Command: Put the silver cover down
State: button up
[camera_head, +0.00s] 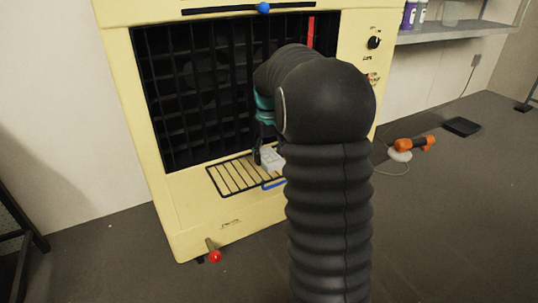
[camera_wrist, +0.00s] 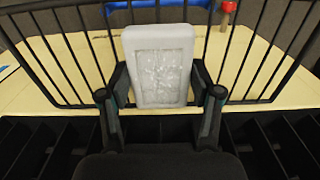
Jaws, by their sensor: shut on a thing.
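The silver cover (camera_wrist: 160,70) is a pale grey rectangular block with a raised rim and a rough inset face. In the wrist view it stands between the two fingers of my gripper (camera_wrist: 161,97), which are shut on its sides. In the head view the cover (camera_head: 271,158) shows beside a dark finger of my gripper (camera_head: 263,150), over the slatted ledge at the front of the yellow machine. My dark arm hides part of the cover and most of the gripper there. I cannot tell whether the cover touches the ledge.
The yellow machine (camera_head: 190,215) has a black grille (camera_head: 200,80), a slatted ledge (camera_head: 228,178), a blue bar (camera_head: 274,184) and a red-tipped lever (camera_head: 214,254). An orange tool (camera_head: 415,143) and a black tray (camera_head: 461,127) lie on the floor at right. The front floor is clear.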

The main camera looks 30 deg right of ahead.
aim_at(269, 156)
jog(key=shift+f, duration=0.1)
jog(key=o, duration=1.5)
notch_tip(269, 156, up, 12)
jog(key=p, duration=0.2)
jog(key=s+a+r+t, duration=0.2)
jog(key=s+a+r, duration=0.1)
jog(key=s+a, duration=0.4)
jog(key=s+a+f+t, duration=0.1)
jog(key=s+a+f, duration=0.1)
jog(key=s, duration=0.5)
jog(key=s+a+f+t, duration=0.1)
jog(key=s+a+f, duration=0.2)
jog(key=s, duration=0.4)
jog(key=s+a+f+t, duration=0.1)
jog(key=s+a+f, duration=0.1)
jog(key=s+a, duration=0.2)
jog(key=shift+s+a+f+t, duration=0.15)
jog(key=shift+s+f, duration=0.05)
jog(key=shift+s, duration=0.65)
jog(key=shift+s+a+f+t, duration=0.15)
jog(key=shift+s+f, duration=0.05)
jog(key=shift+s, duration=0.6)
